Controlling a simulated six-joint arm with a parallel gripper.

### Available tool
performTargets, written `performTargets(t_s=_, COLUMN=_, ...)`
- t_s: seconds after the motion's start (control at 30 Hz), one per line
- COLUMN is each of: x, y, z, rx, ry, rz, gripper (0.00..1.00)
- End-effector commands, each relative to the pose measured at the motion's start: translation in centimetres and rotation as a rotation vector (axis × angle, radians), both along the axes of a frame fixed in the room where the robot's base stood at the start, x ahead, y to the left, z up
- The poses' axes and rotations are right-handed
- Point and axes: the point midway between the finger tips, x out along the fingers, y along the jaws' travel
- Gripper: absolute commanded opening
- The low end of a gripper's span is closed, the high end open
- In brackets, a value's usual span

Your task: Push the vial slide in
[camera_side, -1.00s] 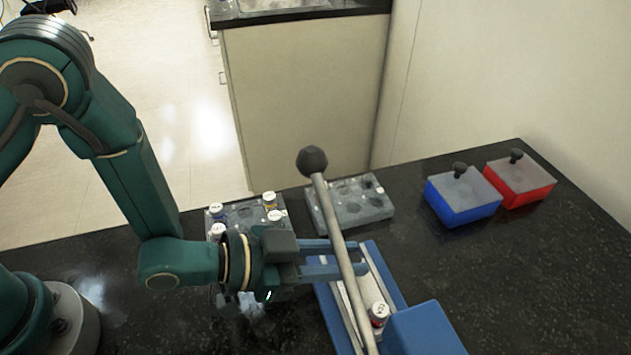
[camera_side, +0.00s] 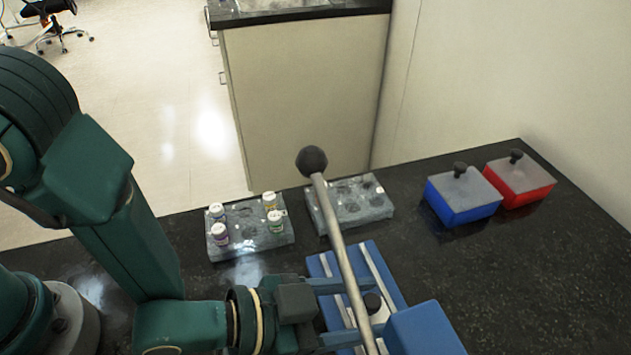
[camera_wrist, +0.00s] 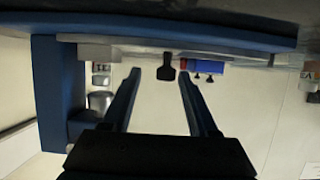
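The vial slide, a pale plate with a dark knob (camera_side: 372,302), sits on a blue railed base (camera_side: 322,266) at the front of the bench. In the side view the plate is at the blue block (camera_side: 425,328). No vial shows on the slide, and the block's inside is hidden. My gripper (camera_side: 379,309) is low over the rails, its two fingers apart on either side of the knob. In the wrist view the knob (camera_wrist: 167,66) hangs between and just beyond the fingertips (camera_wrist: 174,76); a firm grip on it does not show.
A slanted lever (camera_side: 337,232) with a black ball crosses in front of the rails. A stone rack (camera_side: 249,242) with several capped vials and an empty rack (camera_side: 350,211) stand behind. Blue (camera_side: 463,205) and red (camera_side: 521,187) lidded boxes are at back right. The right bench is clear.

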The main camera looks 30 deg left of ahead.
Motion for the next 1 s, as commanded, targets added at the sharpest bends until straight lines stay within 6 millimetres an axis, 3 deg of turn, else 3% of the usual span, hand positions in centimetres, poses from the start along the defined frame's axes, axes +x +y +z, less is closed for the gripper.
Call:
performTargets(t_s=0.27, x=0.0, y=0.2, z=0.0, rx=0.001, ry=0.0, rz=0.005, gripper=0.59)
performTargets(t_s=0.7, x=-2.7, y=2.9, z=1.6, rx=0.002, ry=0.001, rz=0.003, gripper=0.59)
performTargets(t_s=1.0, x=-3.3, y=3.4, z=2.0, rx=0.0, ry=0.0, rz=0.003, gripper=0.59)
